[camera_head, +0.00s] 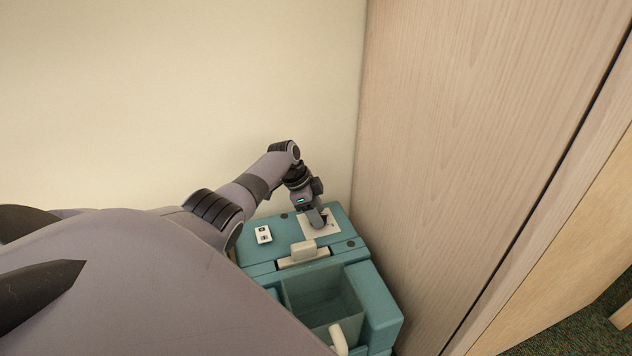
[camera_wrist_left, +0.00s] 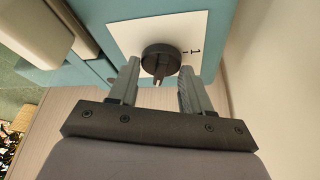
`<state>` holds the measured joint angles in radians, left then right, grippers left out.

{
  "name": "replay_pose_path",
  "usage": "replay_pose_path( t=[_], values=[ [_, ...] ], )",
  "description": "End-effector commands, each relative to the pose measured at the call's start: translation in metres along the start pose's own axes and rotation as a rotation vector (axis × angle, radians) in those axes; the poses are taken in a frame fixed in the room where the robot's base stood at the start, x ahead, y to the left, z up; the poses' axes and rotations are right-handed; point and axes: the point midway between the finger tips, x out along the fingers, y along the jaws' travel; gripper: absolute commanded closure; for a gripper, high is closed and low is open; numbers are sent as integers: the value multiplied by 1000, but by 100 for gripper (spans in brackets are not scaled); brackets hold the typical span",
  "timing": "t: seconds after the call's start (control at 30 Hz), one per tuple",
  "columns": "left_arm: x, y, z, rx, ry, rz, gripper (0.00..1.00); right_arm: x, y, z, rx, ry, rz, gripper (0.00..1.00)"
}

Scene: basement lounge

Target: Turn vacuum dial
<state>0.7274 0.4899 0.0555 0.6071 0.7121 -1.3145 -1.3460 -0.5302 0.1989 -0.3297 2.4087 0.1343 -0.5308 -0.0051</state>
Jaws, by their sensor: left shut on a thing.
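The vacuum is a teal box-shaped machine (camera_head: 378,298) in the head view, standing against the wall. A white plate (camera_head: 307,230) lies on its top. The black round dial (camera_wrist_left: 160,58) sits on that plate in the left wrist view, with a pointer tab toward my gripper and a "1" mark at its right. My left gripper (camera_head: 319,221) comes down over the plate, and in the left wrist view its two fingers (camera_wrist_left: 159,82) are at either side of the dial, shut on it. My gripper mostly hides the dial in the head view. My right gripper is not in view.
A white switch plate (camera_head: 263,235) and a pale latch or handle (camera_head: 303,252) are on the vacuum's top. An open compartment (camera_head: 322,298) is at its front. A wooden panel (camera_head: 440,130) stands close at the right, and a cream wall (camera_head: 180,90) is behind.

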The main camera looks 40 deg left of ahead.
Motion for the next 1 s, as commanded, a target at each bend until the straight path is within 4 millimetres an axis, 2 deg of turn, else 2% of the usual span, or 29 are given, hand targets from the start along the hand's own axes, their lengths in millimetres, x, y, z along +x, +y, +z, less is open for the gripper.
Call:
replay_pose_path(
  t=[0.33,0.9,0.93,1.0],
  values=[
    [2,-1,2,141,-5,60,82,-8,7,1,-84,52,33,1],
    [1,0,2,171,-6,72,82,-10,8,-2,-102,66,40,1],
    [1,0,2,171,-6,72,48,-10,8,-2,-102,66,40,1],
    [1,0,2,170,-6,72,27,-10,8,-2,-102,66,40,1]
  ],
)
